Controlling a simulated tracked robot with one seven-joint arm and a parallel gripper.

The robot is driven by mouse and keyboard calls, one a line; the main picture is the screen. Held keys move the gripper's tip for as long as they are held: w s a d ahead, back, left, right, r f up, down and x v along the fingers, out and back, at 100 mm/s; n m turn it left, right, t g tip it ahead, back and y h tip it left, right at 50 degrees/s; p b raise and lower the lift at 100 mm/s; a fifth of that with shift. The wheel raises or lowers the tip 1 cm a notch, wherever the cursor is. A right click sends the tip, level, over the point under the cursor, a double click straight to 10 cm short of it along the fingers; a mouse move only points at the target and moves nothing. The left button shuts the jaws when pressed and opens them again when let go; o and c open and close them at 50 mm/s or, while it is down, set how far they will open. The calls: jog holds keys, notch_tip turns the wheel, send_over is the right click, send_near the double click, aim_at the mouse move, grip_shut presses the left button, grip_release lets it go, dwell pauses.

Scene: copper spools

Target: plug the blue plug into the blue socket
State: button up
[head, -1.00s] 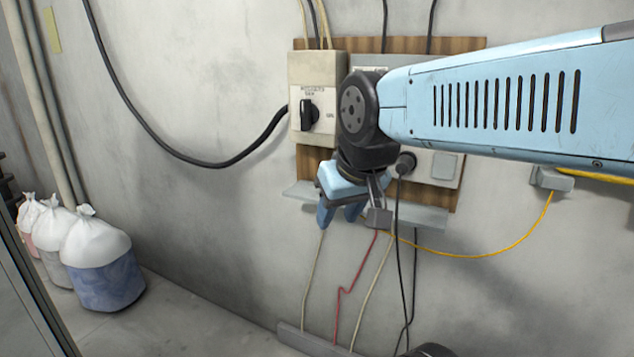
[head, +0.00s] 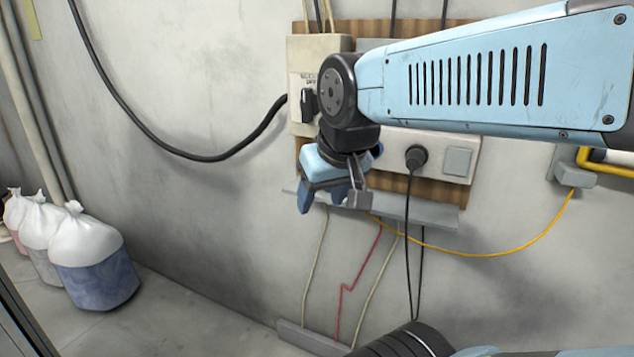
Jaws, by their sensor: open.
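I cannot make out a blue plug or a blue socket in the head view. My gripper (head: 332,201) is open and points down in front of the grey ledge under the wall board. Nothing shows between its fingers. A black plug (head: 416,158) sits in a pale socket panel (head: 438,142) to the right of my gripper, with its black cable (head: 408,240) hanging down. My arm hides part of the board and panel.
A switch box (head: 302,70) with a thick black cable (head: 215,160) is left of my wrist. The grey ledge (head: 425,212) juts out below the board. A yellow cable (head: 500,252) hangs to a grey wall box (head: 574,172). Several bags (head: 95,265) stand at the left.

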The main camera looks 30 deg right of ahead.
aim_at(328, 191)
jog(key=o, duration=0.4)
jog(key=w+d+f+m, duration=0.1)
jog(key=w+d, duration=0.1)
jog(key=w, duration=0.2)
jog(key=w+d+f+m+h, duration=0.1)
jog(key=w+d+f+m, duration=0.1)
jog(key=w, duration=0.3)
jog(key=w+d+f+m+h, duration=0.1)
jog(key=w+d+f, duration=0.1)
jog(key=w+d, duration=0.1)
jog(key=shift+w+d+f+m+g, duration=0.2)
jog(key=shift+w+d+m+g, duration=0.15)
jog(key=shift+w, duration=0.3)
jog(key=shift+c, duration=0.2)
jog(key=w+d+f+m+h, duration=0.2)
jog(key=w+d+f+m, duration=0.1)
jog(key=w+f, duration=0.5)
jog(key=w+d, duration=0.1)
jog(key=w, duration=0.2)
jog(key=shift+d+f, duration=0.2)
jog(key=shift+f, duration=0.15)
jog(key=shift+w+d, duration=2.4)
jog(key=shift+w, duration=0.25)
jog(key=w+d, duration=0.3)
jog(key=shift+w+d, duration=0.15)
jog(key=shift+w, duration=0.25)
jog(key=shift+w+d+f, duration=0.1)
jog(key=shift+w+f, duration=0.05)
jog(key=shift+f, duration=0.35)
